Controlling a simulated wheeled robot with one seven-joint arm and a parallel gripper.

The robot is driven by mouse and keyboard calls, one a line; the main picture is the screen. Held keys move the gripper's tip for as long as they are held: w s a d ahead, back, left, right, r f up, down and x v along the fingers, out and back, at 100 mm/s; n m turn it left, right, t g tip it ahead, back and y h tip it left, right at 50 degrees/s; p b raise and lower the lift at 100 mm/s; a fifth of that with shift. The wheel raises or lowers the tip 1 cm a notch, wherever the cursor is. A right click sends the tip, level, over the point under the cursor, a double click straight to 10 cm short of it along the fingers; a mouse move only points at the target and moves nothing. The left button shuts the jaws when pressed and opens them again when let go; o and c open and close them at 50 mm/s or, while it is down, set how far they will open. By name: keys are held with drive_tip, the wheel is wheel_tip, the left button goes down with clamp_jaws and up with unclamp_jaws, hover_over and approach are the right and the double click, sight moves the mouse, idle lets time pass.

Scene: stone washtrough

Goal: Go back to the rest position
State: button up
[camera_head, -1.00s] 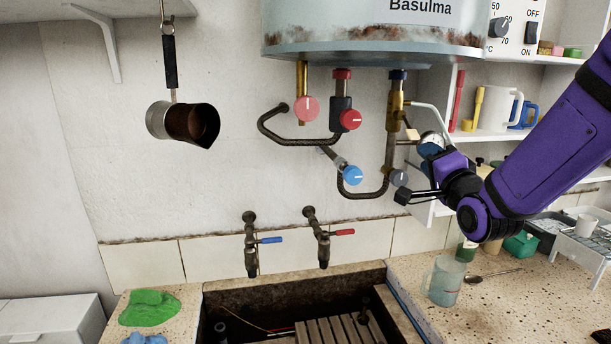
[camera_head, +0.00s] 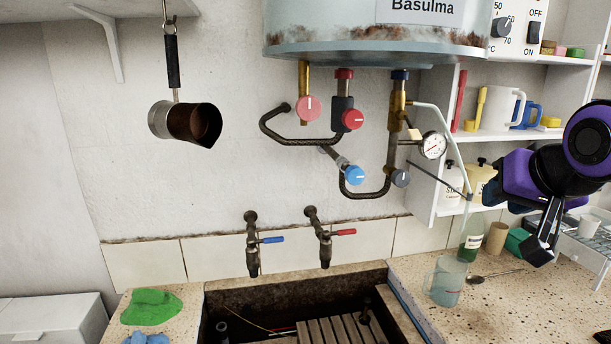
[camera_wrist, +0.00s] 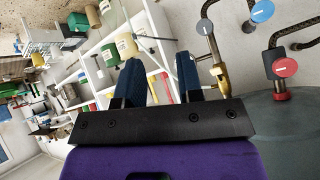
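My gripper (camera_head: 541,246) is in the right part of the head view, in front of the shelves and above the right counter. In the wrist view my gripper (camera_wrist: 158,72) shows two dark blue finger pads apart, with nothing held between them. The grey-knobbed valve (camera_head: 400,178) and the pressure gauge (camera_head: 433,146) under the boiler (camera_head: 370,35) are in plain view, to the left of my gripper and clear of it. My gripper partly hides the shelves and the dish rack behind it.
A wire dish rack (camera_head: 590,250) is at the far right. The space before the taps (camera_head: 322,240) and over the trough (camera_head: 235,297) is free.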

drive_tip(key=s+n+g, duration=0.3)
drive_tip(key=s+g, duration=0.1)
drive_tip(key=s, duration=0.8)
drive_tip(key=shift+s+d+f, duration=0.2)
drive_tip(key=shift+d+f, duration=0.1)
drive_tip(key=shift+d, duration=0.05)
